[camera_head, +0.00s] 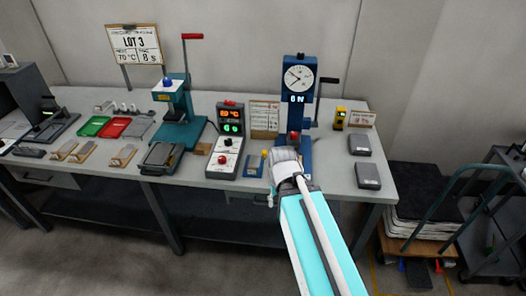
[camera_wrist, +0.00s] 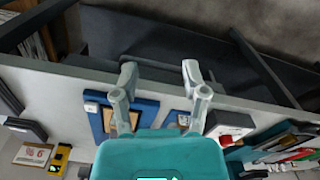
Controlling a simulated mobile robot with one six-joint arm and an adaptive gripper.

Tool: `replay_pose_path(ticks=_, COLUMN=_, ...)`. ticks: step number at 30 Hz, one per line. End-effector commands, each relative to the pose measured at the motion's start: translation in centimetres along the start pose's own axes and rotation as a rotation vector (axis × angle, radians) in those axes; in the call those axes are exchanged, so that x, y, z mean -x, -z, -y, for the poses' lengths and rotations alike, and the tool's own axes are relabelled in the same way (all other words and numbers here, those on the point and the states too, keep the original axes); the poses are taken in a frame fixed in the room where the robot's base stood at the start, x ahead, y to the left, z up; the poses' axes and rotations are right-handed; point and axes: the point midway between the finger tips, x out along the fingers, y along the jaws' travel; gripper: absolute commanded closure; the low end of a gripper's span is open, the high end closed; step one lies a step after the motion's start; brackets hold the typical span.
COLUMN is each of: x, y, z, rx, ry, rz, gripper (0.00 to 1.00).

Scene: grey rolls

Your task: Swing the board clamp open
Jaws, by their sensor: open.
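My gripper (camera_head: 283,160) hangs over the front of the bench, just before the blue dial press (camera_head: 298,100). In the wrist view my gripper (camera_wrist: 160,82) has its two fingers well apart, with nothing between the tips. A small blue fixture (camera_head: 254,166) with a yellow part lies left of the gripper. The press's blue base (camera_wrist: 148,106) with a tan inset shows beside the left finger in the wrist view. I cannot tell for sure which part is the board clamp; my gripper hides some of this area.
A white control box (camera_head: 228,155) with a red knob stands left of the fixture. A teal press (camera_head: 178,110) with a red handle stands farther left. Grey blocks (camera_head: 368,175) lie at the right end. The floor in front of the bench (camera_head: 215,183) is open.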

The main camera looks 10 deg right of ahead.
Motion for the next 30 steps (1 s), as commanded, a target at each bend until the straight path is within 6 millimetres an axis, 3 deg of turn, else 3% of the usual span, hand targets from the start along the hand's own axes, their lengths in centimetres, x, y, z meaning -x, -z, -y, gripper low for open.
replay_pose_path(ticks=5, x=0.2, y=0.6, z=0.0, rx=-0.016, ry=0.0, rz=-0.001, gripper=0.29)
replay_pose_path(ticks=8, x=0.7, y=1.8, z=0.0, rx=-0.054, ry=0.001, rz=-0.003, gripper=0.29)
replay_pose_path(ticks=11, x=1.5, y=3.8, z=-1.2, rx=-0.128, ry=0.003, rz=-0.006, gripper=0.29)
replay_pose_path(ticks=17, x=3.9, y=10.2, z=-1.2, rx=-0.366, ry=0.01, rz=-0.014, gripper=0.29)
replay_pose_path(ticks=24, x=7.3, y=19.5, z=-1.3, rx=-0.733, ry=0.025, rz=-0.024, gripper=0.29)
replay_pose_path(ticks=30, x=9.3, y=25.5, z=-1.4, rx=-0.992, ry=0.038, rz=-0.029, gripper=0.29)
